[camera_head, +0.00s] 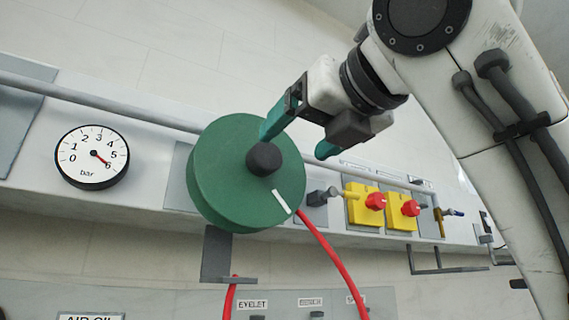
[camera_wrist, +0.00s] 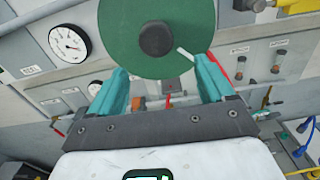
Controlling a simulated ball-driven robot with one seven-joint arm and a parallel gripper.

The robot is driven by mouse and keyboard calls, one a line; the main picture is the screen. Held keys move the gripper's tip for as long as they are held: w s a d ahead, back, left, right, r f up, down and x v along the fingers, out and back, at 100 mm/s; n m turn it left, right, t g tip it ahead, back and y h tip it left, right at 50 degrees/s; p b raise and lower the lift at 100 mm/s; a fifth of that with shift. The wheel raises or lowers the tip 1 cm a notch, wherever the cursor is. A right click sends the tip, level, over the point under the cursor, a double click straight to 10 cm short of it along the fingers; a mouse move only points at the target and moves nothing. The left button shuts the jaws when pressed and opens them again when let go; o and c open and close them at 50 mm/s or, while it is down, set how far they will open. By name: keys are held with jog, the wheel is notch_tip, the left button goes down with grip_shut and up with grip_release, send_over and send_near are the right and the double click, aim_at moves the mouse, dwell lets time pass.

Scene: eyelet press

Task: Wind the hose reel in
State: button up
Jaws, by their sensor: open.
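The hose reel (camera_head: 225,185) is a green drum with a dark round knob (camera_head: 264,159) at its centre and a white mark near its lower right rim. A red hose (camera_head: 325,252) hangs down from it. In the wrist view the reel (camera_wrist: 125,45) and its knob (camera_wrist: 156,39) lie beyond the fingertips, at the top middle. My gripper (camera_head: 297,139) has teal fingers, spread wide with nothing between them. In the head view one finger overlaps the reel's face near the knob; I cannot tell if it touches. In the wrist view the fingers (camera_wrist: 162,78) appear below the knob.
A pressure gauge (camera_head: 92,156) is left of the reel. Yellow blocks with red knobs (camera_head: 375,201) sit to its right. A grey rail (camera_head: 110,104) runs along the panel behind the reel. A grey bracket (camera_head: 216,255) hangs below it, and labelled controls (camera_head: 310,303) sit lower down.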

aim_at(268, 157)
jog(key=p+x, duration=0.1)
jog(key=x, duration=0.2)
jog(key=p+x, duration=0.1)
jog(key=x, duration=0.3)
jog(key=p+x, duration=0.1)
jog(key=x, duration=0.2)
jog(key=shift+a+r+p, duration=0.3)
jog(key=shift+p, duration=0.05)
jog(key=shift+c, duration=0.4)
jog(key=c, duration=1.4)
jog(key=shift+s, duration=0.1)
